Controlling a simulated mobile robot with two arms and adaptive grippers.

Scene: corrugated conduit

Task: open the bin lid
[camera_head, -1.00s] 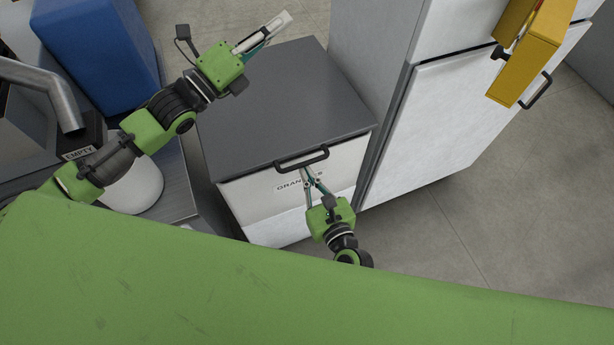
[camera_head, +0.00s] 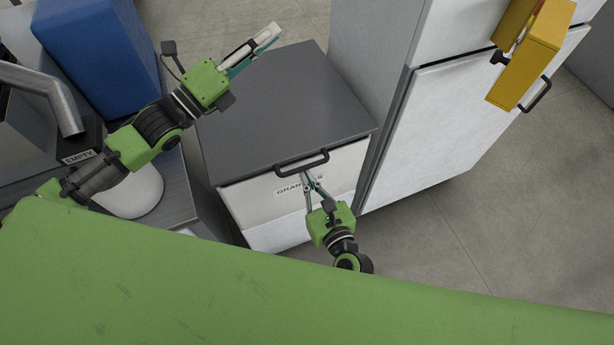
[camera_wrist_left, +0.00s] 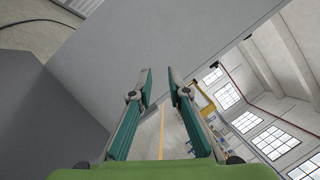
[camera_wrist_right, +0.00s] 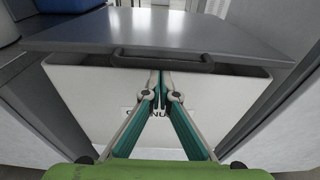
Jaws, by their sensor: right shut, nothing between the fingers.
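The bin (camera_head: 330,180) is a white box with a partly covered label on its front. Its dark grey lid (camera_head: 285,100) lies over the top, with a black bar handle (camera_head: 302,162) along the front edge. The lid (camera_wrist_right: 165,30) and handle (camera_wrist_right: 160,61) also show in the right wrist view. My right gripper (camera_head: 308,178) is shut and empty, with its fingertips just below the handle, close to the front panel; I cannot tell whether they touch. My left gripper (camera_head: 270,33) is open and empty, above the far left part of the lid; its fingers (camera_wrist_left: 160,76) stand apart.
A tall white cabinet (camera_head: 440,120) stands close at the bin's right, with a yellow object (camera_head: 530,55) near its upper part. Floor is clear at the right.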

